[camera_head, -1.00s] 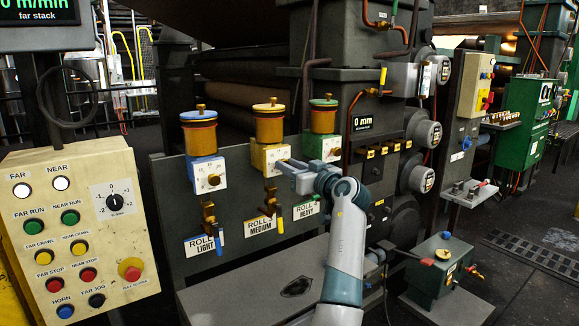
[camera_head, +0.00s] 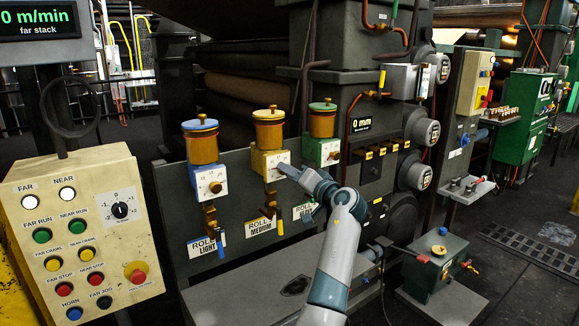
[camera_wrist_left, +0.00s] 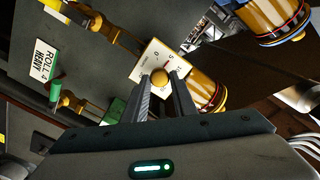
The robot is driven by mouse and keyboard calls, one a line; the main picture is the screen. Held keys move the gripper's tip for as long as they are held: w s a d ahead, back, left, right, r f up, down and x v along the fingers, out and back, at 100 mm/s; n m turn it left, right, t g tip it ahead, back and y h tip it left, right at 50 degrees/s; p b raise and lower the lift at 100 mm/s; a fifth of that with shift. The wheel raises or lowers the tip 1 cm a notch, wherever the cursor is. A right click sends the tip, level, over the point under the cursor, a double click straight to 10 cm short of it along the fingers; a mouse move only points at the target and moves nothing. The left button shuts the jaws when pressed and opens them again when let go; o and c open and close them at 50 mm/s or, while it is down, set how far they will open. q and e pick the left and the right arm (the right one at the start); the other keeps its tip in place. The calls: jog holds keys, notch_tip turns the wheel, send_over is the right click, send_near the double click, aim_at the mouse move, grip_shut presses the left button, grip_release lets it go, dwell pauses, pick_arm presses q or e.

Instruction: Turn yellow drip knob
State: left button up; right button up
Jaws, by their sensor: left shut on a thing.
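The yellow drip oiler (camera_head: 269,130) is the middle one of three on the grey panel. Its amber cup sits on a yellow block with a white dial face, partly hidden by my gripper in the head view. My left gripper (camera_head: 282,170) reaches in from the right to this dial. In the left wrist view, the round brass knob (camera_wrist_left: 160,77) sits between the two fingers (camera_wrist_left: 160,85) in front of the white dial plate (camera_wrist_left: 155,58), and the gripper is shut on it. My right gripper is not in view.
The blue oiler (camera_head: 201,140) stands to the left and the green oiler (camera_head: 322,121) close on the right. Brass valves and ROLL labels, such as the medium one (camera_head: 262,233), sit below. A cream button box (camera_head: 120,240) is at the front left.

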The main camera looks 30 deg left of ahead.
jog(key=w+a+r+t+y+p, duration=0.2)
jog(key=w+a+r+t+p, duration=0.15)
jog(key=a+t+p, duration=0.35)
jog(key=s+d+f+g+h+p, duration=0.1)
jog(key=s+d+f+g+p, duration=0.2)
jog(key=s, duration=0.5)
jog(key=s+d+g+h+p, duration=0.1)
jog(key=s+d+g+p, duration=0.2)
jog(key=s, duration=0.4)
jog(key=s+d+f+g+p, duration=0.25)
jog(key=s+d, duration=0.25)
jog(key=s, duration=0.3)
pick_arm(q)
jog(key=shift+s+a+f+m+p, duration=0.1)
jog(key=shift+m+p, duration=4)
jog(key=shift+m, duration=4.75)
jog(key=shift+s+f+m+p, duration=0.1)
jog(key=shift+m+p, duration=4)
jog(key=shift+m, duration=4.75)
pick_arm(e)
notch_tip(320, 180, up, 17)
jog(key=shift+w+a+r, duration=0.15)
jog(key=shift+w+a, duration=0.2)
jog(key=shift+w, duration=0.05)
